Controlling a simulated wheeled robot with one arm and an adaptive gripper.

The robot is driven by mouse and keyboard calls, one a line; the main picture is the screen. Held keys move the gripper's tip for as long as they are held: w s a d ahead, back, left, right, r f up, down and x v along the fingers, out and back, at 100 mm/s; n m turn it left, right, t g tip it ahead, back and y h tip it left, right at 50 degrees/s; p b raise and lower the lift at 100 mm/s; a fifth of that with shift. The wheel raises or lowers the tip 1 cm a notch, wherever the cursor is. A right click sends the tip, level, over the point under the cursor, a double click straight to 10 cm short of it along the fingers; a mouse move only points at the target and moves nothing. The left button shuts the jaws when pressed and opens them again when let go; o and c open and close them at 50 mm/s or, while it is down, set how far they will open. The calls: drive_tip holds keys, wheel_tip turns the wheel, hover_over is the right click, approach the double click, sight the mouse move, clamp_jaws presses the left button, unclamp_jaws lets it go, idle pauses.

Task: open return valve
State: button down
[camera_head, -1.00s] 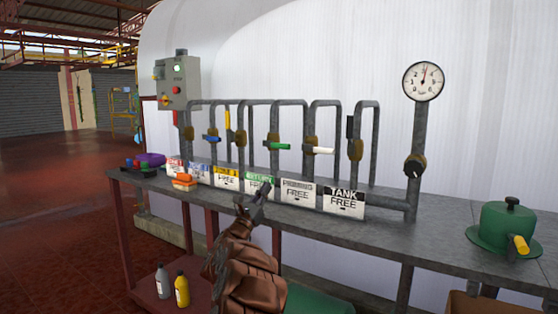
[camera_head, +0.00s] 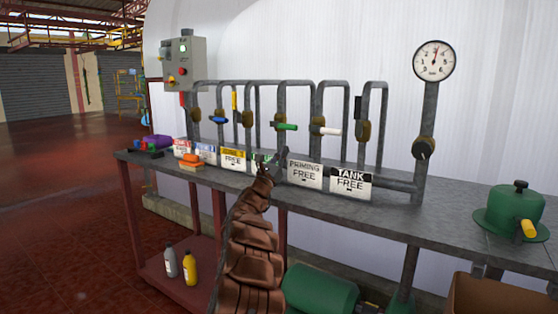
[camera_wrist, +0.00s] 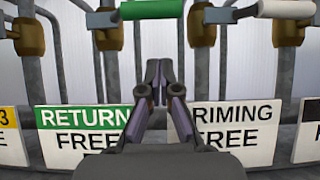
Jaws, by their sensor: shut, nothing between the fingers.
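The return valve has a green handle (camera_head: 287,127), which lies level on its brass body (camera_head: 278,122) on a grey pipe. In the wrist view my gripper (camera_wrist: 159,68) is shut and empty, pointing between the RETURN and PRIMING signs. In the head view it hides most of the RETURN sign.
A white handle (camera_head: 330,131) is just right, above the PRIMING sign (camera_head: 304,174). Blue (camera_head: 219,120) and yellow (camera_head: 235,99) handles are to the left. A gauge (camera_head: 434,61) and green pot (camera_head: 515,211) stand right. The bench (camera_head: 440,217) front is clear near the pot.

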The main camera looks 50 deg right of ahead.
sight(284, 126)
drive_tip(key=shift+d+r, duration=0.35)
drive_tip(key=shift+r, duration=0.45)
drive_tip(key=shift+d+r, duration=0.3)
drive_tip(key=shift+r, duration=0.5)
drive_tip(key=shift+d+r, duration=0.35)
drive_tip(key=shift+r, duration=0.45)
